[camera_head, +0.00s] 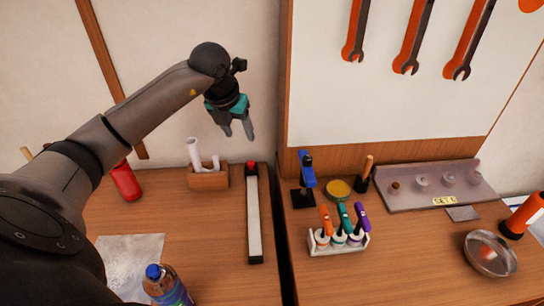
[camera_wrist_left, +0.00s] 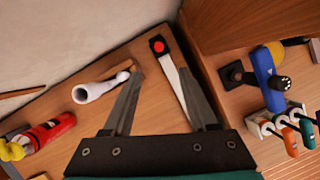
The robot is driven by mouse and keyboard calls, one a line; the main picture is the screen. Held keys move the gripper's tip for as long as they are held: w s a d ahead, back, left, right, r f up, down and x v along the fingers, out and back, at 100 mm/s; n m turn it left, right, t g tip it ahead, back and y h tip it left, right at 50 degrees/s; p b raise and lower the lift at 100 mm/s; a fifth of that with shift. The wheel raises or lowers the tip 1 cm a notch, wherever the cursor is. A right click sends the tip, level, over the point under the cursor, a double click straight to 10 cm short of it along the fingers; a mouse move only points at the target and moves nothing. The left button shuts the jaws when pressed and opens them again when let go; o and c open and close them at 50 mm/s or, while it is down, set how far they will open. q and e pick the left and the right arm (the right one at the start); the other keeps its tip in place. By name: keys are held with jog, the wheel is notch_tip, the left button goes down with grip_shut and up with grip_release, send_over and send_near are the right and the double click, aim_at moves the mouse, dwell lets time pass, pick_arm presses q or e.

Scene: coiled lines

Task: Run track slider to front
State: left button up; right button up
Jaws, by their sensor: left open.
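The track (camera_head: 254,220) is a long white strip with dark edges, lying on the left wooden table and running from back to front. Its red slider (camera_head: 252,167) sits at the far, back end; the near end has a black stop. In the left wrist view the slider (camera_wrist_left: 158,45) shows as a red block on a dark base, with the white track (camera_wrist_left: 178,85) running beside the right finger. My left gripper (camera_head: 238,137) is open and empty, in the air above and slightly left of the slider, apart from it. My right gripper is not in view.
A wooden holder (camera_head: 208,180) with white rolled items stands left of the track. A red bottle (camera_head: 125,182), paper (camera_head: 132,262) and a drink bottle (camera_head: 166,286) are farther left.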

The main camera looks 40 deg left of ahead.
pick_arm(q)
send_near(251, 162)
jog(key=b+x, duration=0.1)
jog(key=x, duration=0.5)
jog(key=shift+s, duration=0.15)
jog(key=shift+b+x, duration=0.3)
jog(key=shift+x, duration=0.8)
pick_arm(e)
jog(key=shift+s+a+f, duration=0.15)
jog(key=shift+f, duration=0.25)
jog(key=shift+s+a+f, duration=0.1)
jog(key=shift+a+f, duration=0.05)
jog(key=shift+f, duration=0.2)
pick_arm(q)
grip_shut()
